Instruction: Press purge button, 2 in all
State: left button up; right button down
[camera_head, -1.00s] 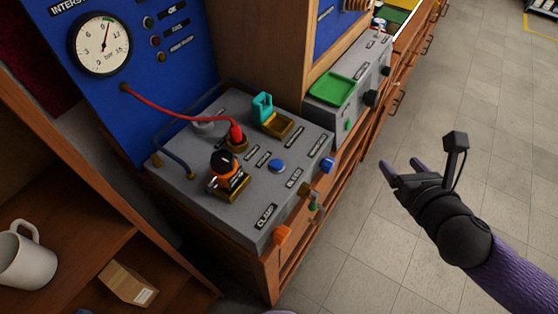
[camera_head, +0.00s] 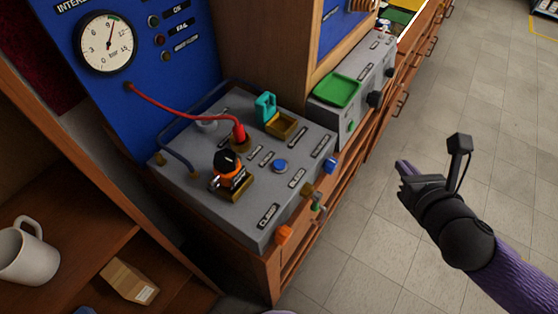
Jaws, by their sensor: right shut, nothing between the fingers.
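A grey test box (camera_head: 225,213) stands below the blue gauge panel (camera_head: 150,105). A round blue button (camera_head: 280,166) sits on its top among small dark labels; I cannot read for certain which label says purge. A black and orange regulator (camera_head: 228,168) sits in a brass holder on the box, left of the blue button. A red hose (camera_head: 185,114) runs from the panel to a fitting behind the button. My right gripper (camera_head: 401,170) is shut and empty over the floor, right of the box and apart from it. My left gripper is out of view.
A second grey unit with a green tray (camera_head: 337,90) stands behind. A white mug (camera_head: 28,256) is on the left shelf.

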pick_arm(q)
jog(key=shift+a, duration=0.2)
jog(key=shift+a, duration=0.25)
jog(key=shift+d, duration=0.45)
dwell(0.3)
